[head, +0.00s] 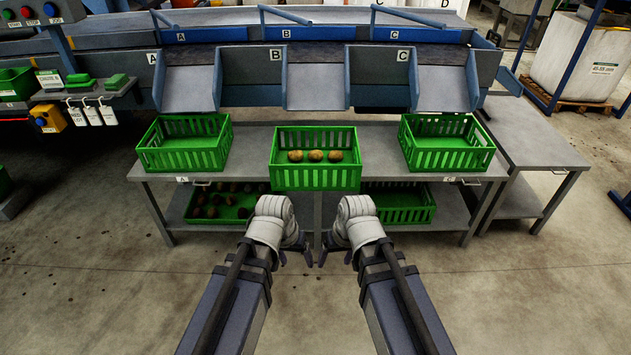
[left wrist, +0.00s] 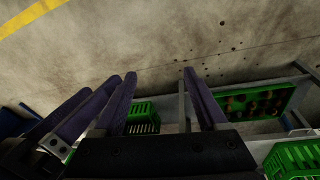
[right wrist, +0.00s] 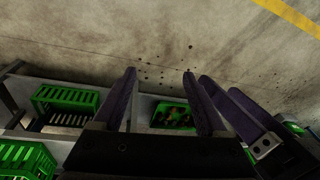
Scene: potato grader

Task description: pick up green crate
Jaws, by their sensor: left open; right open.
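Several green slatted crates are in view. The middle crate (head: 315,180) holds three potatoes and stands at the table's front edge under chute B. The left crate (head: 184,158) under chute A and the right crate (head: 445,158) under chute C look empty. On the lower shelf, one crate (head: 222,214) holds several dark potatoes and another crate (head: 400,214) looks empty. My left gripper (head: 295,263) and right gripper (head: 336,263) are open and empty, close together, in front of the table and nearer than the middle crate. Neither touches a crate.
The grey table (head: 245,166) has bare top between the crates. Chutes (head: 315,88) hang just behind them. A control panel (head: 40,14) and a shelf with small green items stand at the left. A side table (head: 530,145) is at the right. The front floor is clear.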

